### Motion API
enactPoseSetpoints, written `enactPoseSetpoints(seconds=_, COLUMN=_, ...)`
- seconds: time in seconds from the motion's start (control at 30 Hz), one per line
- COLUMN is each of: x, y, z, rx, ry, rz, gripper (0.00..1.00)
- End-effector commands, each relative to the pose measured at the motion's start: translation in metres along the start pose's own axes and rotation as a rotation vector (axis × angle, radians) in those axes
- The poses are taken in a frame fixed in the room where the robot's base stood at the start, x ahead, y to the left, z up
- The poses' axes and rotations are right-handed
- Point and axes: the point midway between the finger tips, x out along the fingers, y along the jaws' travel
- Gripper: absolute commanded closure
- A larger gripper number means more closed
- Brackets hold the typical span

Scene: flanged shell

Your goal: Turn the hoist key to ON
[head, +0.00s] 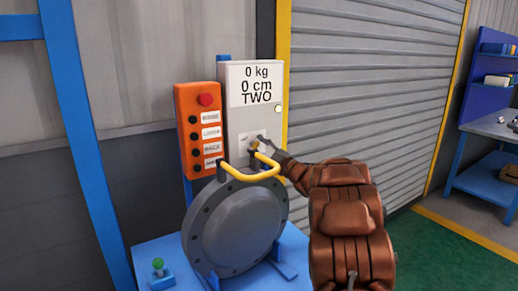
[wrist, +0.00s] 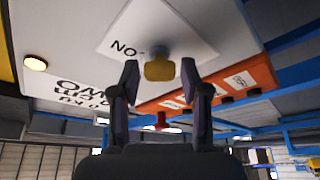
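The hoist key (wrist: 160,68) is a small yellow-brown tab on a round grey stem, on a white plate (wrist: 120,35) of the grey control box (head: 240,110). In the head view the key (head: 254,145) is small and partly hidden by my gripper (head: 264,149). In the wrist view my gripper (wrist: 160,78) is open, one finger on each side of the key, with a gap showing on both sides. The key's exact angle is hard to tell.
An orange button box (head: 198,130) with a red button (head: 206,100) hangs left of the control box. A grey flanged shell (head: 235,228) with a yellow handle (head: 250,175) stands just below. A roller shutter (head: 370,90) is behind; green floor (head: 450,255) is free at right.

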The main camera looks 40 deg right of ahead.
Motion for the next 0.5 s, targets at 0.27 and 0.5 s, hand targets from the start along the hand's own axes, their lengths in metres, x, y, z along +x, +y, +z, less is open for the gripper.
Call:
enactPoseSetpoints(seconds=0.27, x=0.0001, y=0.0001, z=-0.0002, rx=-0.001, ry=0.0, rz=0.0, gripper=0.42)
enactPoseSetpoints(seconds=0.5, x=-0.0079, y=0.0007, z=0.0001, rx=-0.001, ry=-0.001, rz=0.001, gripper=0.42)
